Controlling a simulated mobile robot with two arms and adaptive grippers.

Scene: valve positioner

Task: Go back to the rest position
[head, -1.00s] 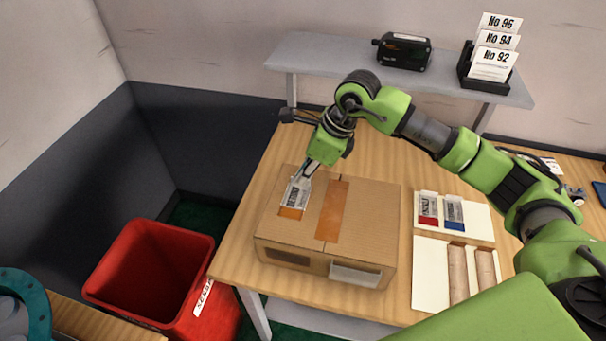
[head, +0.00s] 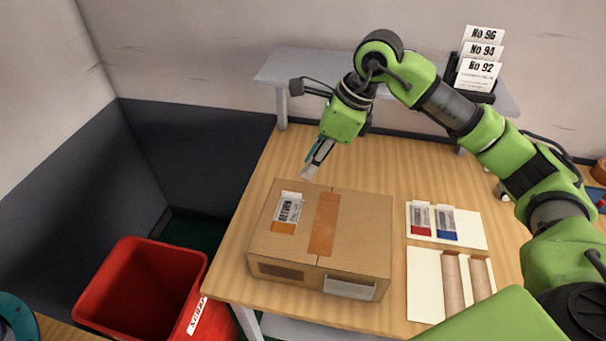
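My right gripper (head: 314,160) is raised above and behind the back left edge of the cardboard box (head: 362,225). Its fingers point down and look close together, and I see nothing held between them, but their exact opening is too small to tell. The box sits closed on the wooden table, with orange tape on its top. A white label with an orange band (head: 288,212) lies on the top left of the box, clear of the gripper. My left gripper is not in view.
A red scrap bin (head: 140,290) stands on the floor left of the table (head: 415,165). A white board (head: 475,232) with a red and a blue tag lies right of the box, near brown rolls (head: 455,285). A grey shelf (head: 300,70) with a card holder (head: 474,80) is behind.

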